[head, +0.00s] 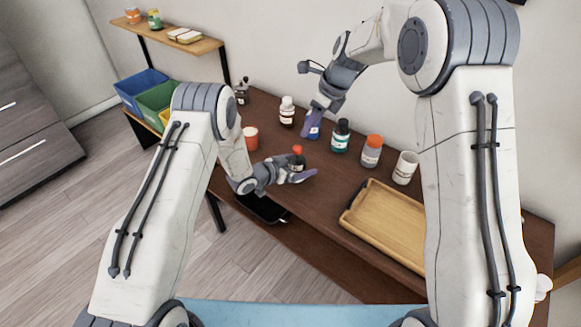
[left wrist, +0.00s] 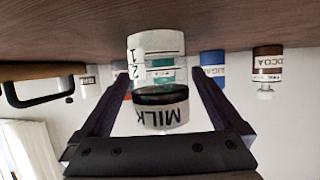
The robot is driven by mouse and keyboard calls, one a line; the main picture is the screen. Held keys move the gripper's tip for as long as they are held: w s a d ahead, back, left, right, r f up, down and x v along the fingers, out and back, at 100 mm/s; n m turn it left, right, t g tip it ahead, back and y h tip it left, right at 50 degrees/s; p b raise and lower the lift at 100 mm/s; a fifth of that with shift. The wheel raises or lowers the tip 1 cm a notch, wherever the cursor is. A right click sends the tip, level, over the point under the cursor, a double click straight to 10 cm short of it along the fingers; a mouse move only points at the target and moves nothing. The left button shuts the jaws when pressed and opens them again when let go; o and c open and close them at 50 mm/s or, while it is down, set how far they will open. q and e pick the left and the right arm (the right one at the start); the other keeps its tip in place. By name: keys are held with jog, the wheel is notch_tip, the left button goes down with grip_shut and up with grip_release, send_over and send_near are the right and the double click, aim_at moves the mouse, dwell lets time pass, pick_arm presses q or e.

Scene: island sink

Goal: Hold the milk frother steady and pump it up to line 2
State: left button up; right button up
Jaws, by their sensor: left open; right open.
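The milk frother (head: 297,160) is a small jar with a red top, standing on the brown table. In the left wrist view, which is upside down, the frother (left wrist: 157,85) shows a MILK label, a dark band and lines marked 1 and 2. My left gripper (head: 308,173) is open, low over the table, with the frother between its fingers; the fingers (left wrist: 160,92) show gaps beside the jar. My right gripper (head: 312,124) is open, farther back, pointing down in front of the blue-labelled jar and partly hiding it. The level inside the frother is unclear.
A wooden tray (head: 392,225) lies right. Colored bins (head: 141,85) stand far left.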

pick_arm(q)
jog(key=shift+x, duration=0.9)
jog(key=c, duration=1.5)
jog(key=shift+o, duration=0.2)
